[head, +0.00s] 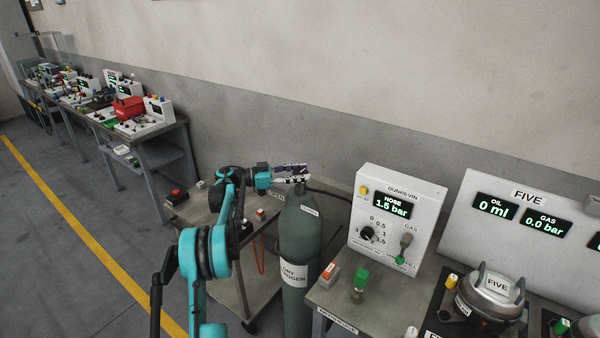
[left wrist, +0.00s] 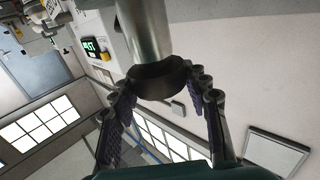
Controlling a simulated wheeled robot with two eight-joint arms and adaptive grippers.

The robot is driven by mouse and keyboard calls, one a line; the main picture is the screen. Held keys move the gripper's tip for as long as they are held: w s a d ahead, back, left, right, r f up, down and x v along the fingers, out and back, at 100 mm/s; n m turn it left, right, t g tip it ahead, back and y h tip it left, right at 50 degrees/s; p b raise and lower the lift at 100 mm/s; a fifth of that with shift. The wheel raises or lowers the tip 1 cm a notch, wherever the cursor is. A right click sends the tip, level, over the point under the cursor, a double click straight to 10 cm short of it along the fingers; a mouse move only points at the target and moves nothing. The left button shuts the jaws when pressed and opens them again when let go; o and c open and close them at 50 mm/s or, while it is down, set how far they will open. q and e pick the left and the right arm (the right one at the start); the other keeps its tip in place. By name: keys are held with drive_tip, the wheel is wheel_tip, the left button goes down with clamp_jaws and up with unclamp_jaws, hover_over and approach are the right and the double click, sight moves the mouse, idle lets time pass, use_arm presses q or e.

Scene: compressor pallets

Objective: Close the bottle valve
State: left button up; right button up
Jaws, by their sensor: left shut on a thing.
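The gas bottle (head: 298,240) is a tall grey-green cylinder marked as dry nitrogen, standing upright beside the bench. The bottle valve is at its top, mostly hidden by my gripper in the head view. In the left wrist view the valve's dark round knob (left wrist: 160,78) sits on a bright metal stem (left wrist: 143,28). My left gripper (head: 292,173) reaches the bottle top from the left. In the wrist view its two fingers (left wrist: 160,88) are on either side of the knob, shut on it. My right gripper is not in view.
A white gauge panel (head: 398,190) right of the bottle reads hose 1.5 bar. A dark hose runs from the bottle top toward it. A bench (head: 335,300) with a green-topped fitting (head: 361,281) stands in front. A low cart (head: 205,212) is left of the bottle, near the wall.

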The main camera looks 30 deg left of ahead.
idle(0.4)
use_arm(q)
drive_tip(key=o, duration=1.2)
drive_tip(key=shift+c, duration=0.2)
drive_tip(key=v, duration=1.2)
drive_tip(key=shift+w, duration=0.1)
